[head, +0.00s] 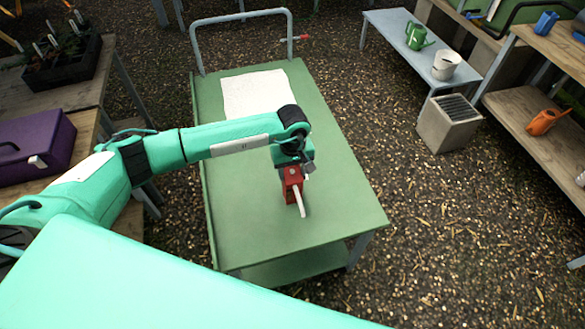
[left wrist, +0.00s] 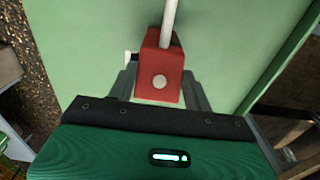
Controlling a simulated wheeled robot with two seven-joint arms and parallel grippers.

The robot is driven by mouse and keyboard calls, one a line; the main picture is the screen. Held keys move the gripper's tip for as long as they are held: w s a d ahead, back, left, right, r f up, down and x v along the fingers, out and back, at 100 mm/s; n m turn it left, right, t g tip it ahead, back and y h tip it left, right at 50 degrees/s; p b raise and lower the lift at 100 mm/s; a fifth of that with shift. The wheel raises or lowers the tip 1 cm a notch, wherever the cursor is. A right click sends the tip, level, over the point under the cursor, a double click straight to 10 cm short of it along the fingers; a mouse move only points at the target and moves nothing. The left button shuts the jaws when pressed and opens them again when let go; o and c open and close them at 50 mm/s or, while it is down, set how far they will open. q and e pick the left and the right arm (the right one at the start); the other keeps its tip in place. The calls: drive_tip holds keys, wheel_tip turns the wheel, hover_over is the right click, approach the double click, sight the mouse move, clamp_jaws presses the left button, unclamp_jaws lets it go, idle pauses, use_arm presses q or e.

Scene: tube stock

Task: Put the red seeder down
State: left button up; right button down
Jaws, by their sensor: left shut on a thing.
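The red seeder (head: 291,188) is a small red block with a white rod sticking out of it. My left gripper (head: 293,172) is shut on it over the front half of the green cart top (head: 235,215). In the left wrist view the red seeder (left wrist: 160,68) sits between the two grey fingers of my left gripper (left wrist: 160,88), its rod pointing away from the gripper. I cannot tell whether the seeder touches the cart top. My right gripper is not in view.
A white sheet (head: 255,95) lies on the far part of the cart top. The cart top around the seeder is clear. A purple case (head: 38,147) is on the bench at left. Shelves with watering cans stand at right.

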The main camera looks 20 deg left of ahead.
use_arm(q)
drive_tip(key=shift+f, duration=0.1)
drive_tip(key=o, duration=1.5)
drive_tip(key=shift+o, duration=0.2)
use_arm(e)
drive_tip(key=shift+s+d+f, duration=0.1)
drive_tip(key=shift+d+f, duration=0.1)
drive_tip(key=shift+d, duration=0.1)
use_arm(q)
drive_tip(key=shift+r, duration=0.55)
wheel_tip(320, 180, up, 11)
drive_tip(key=b, duration=0.3)
drive_tip(key=shift+r, duration=0.15)
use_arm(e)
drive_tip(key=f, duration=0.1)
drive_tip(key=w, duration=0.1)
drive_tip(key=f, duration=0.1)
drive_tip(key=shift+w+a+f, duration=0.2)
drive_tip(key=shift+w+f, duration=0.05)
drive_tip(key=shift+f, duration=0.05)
